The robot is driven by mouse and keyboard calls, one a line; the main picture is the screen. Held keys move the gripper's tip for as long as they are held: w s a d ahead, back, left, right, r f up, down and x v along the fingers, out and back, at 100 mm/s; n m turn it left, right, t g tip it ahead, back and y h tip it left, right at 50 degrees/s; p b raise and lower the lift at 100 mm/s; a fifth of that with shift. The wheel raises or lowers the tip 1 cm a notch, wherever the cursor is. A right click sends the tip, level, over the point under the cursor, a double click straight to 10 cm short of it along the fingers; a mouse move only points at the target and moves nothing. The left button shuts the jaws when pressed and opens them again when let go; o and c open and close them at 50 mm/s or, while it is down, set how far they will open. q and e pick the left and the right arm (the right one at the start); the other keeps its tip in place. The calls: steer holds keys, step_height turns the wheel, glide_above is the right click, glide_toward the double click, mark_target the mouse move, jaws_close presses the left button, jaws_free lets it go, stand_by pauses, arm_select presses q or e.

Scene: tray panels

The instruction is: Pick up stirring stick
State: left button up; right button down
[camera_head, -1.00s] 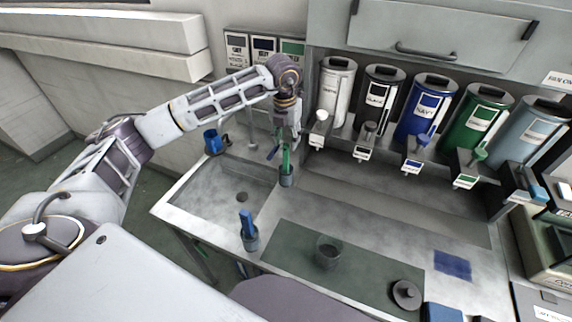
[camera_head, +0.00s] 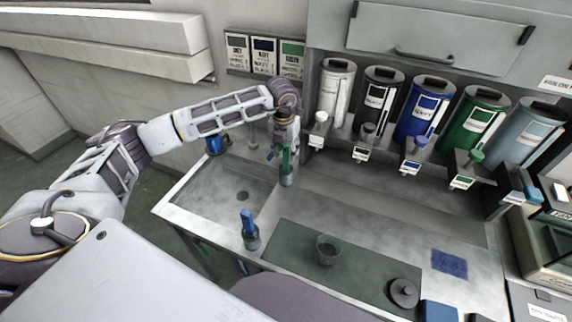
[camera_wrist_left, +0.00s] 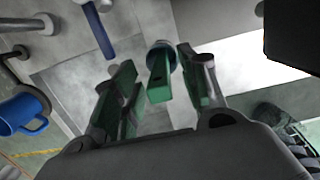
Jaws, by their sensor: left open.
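A green stirring stick (camera_head: 287,158) stands in a small grey cup (camera_head: 287,178) at the back edge of the sink. My left gripper (camera_head: 282,150) is over this cup. In the left wrist view, the open fingers of my left gripper (camera_wrist_left: 158,92) are on either side of the green stick (camera_wrist_left: 160,78), with gaps visible at both sides. The cup rim (camera_wrist_left: 164,48) lies beyond the fingertips. A blue stirring stick (camera_head: 247,222) stands in another grey cup (camera_head: 251,241) at the sink's front. My right gripper is not in view.
A row of dispensers (camera_head: 420,110) lines the back. A dark glass cup (camera_head: 327,249) stands on the green mat (camera_head: 300,243), with a round grey lid (camera_head: 403,292) at its right.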

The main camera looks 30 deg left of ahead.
arm_select(q)
jaws_close()
stand_by(0.3)
steer(key=shift+r+b, duration=0.95)
steer(key=shift+r, duration=4.05)
steer(key=shift+f, duration=0.1)
